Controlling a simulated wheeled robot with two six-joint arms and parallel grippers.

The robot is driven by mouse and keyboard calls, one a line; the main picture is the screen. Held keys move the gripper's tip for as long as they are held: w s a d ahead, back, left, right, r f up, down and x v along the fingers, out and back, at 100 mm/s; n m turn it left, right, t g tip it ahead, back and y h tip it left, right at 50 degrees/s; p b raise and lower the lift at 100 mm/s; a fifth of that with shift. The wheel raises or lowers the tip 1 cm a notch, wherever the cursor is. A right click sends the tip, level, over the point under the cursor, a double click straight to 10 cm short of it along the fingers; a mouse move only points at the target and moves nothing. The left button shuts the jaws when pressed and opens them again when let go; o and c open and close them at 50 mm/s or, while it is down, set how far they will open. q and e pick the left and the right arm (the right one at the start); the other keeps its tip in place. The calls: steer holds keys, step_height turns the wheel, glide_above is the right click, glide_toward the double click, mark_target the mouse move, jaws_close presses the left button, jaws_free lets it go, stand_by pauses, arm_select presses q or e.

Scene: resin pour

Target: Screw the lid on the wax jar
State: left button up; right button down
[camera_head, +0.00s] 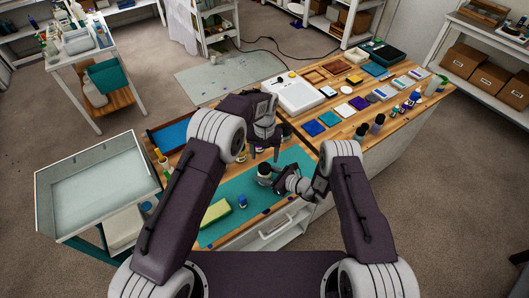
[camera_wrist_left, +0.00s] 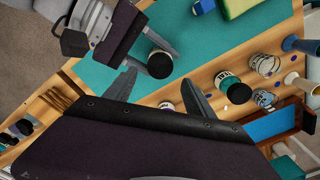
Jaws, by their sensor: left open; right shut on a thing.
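A jar (camera_head: 264,177) with a pale body and a dark round top is on or just above the teal mat, gripped by my right gripper (camera_head: 279,180). In the left wrist view the jar's dark top (camera_wrist_left: 160,66) faces the camera; I cannot tell whether this is a lid or the open mouth. My right gripper's fingers reach the jar from the upper left there. My left gripper (camera_wrist_left: 160,93) is open and empty, its fingertips pointing down near the jar and apart from it. A second jar with a dark lid and teal label (camera_wrist_left: 230,86) stands beside the left fingers.
The teal mat (camera_head: 287,212) carries a yellow-green sponge (camera_head: 215,213) and a small blue bottle (camera_head: 242,201). Clear glass jars (camera_wrist_left: 265,63) stand near the left gripper. A blue-lined tray (camera_head: 172,134) lies left; dark bottles (camera_head: 378,123) and colour samples fill the right bench.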

mark_target(264, 167)
arm_select(q)
step_height(264, 167, down, 7)
steer(key=shift+r, duration=0.1)
stand_by(0.3)
jaws_close()
steer(key=shift+o, duration=0.9)
jaws_free()
step_height(264, 167, up, 12)
arm_select(e)
steer(key=c, duration=0.6)
jaws_free()
